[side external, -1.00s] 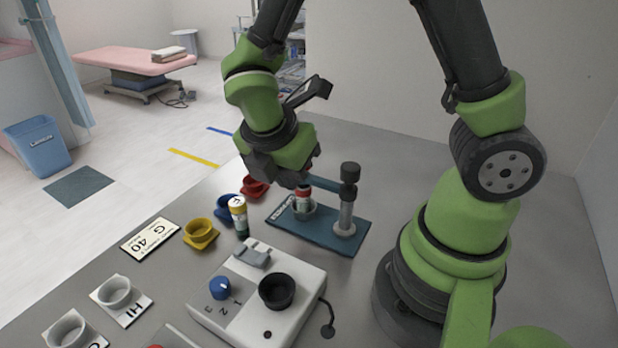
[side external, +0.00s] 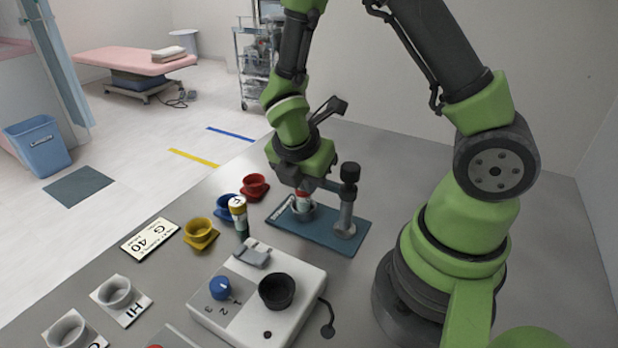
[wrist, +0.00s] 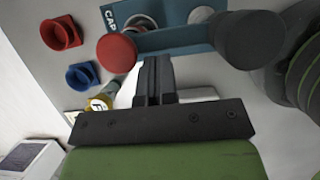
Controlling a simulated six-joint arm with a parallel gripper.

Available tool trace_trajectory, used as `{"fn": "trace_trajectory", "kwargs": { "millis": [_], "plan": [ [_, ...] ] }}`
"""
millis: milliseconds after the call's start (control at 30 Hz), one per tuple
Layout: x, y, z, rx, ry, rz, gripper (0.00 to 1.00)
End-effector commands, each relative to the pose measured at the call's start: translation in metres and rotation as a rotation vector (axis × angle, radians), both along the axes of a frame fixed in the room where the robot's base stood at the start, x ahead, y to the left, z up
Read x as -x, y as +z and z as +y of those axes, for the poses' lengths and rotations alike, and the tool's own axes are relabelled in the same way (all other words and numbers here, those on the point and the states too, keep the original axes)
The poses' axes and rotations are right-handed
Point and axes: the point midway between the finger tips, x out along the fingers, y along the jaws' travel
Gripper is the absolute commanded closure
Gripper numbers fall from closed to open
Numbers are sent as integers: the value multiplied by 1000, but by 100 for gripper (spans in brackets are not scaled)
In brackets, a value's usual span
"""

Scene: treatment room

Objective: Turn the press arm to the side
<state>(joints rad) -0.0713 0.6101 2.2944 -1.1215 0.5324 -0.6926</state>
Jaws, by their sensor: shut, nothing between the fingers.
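The press has a blue base plate (side external: 330,232), a grey post with a black knob (side external: 349,172), and a blue press arm (side external: 328,184) reaching left from the post. In the wrist view the press arm (wrist: 175,40) runs from the black knob (wrist: 250,40) to a round red end (wrist: 117,52). A grey cup (wrist: 140,20) on the plate shows partly behind that end. My gripper (wrist: 153,62) is shut and empty, its fingertips close beside the middle of the press arm; I cannot tell if they touch. In the side view my gripper (side external: 303,186) partly hides the arm's left end.
Red (side external: 255,186), blue (side external: 228,208) and yellow (side external: 200,232) cups stand left of the press. A vial (side external: 239,214) stands near a white device (side external: 252,300) with a blue dial and black cup. Bare grey table lies behind the press.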

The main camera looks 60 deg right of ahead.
Motion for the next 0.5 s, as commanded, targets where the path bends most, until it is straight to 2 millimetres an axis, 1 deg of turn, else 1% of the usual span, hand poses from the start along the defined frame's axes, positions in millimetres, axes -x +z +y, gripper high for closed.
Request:
{"fn": "trace_trajectory", "kwargs": {
  "millis": [500],
  "plan": [
    [-2, 0, -5, 0, -82, 0, 100]
  ]
}}
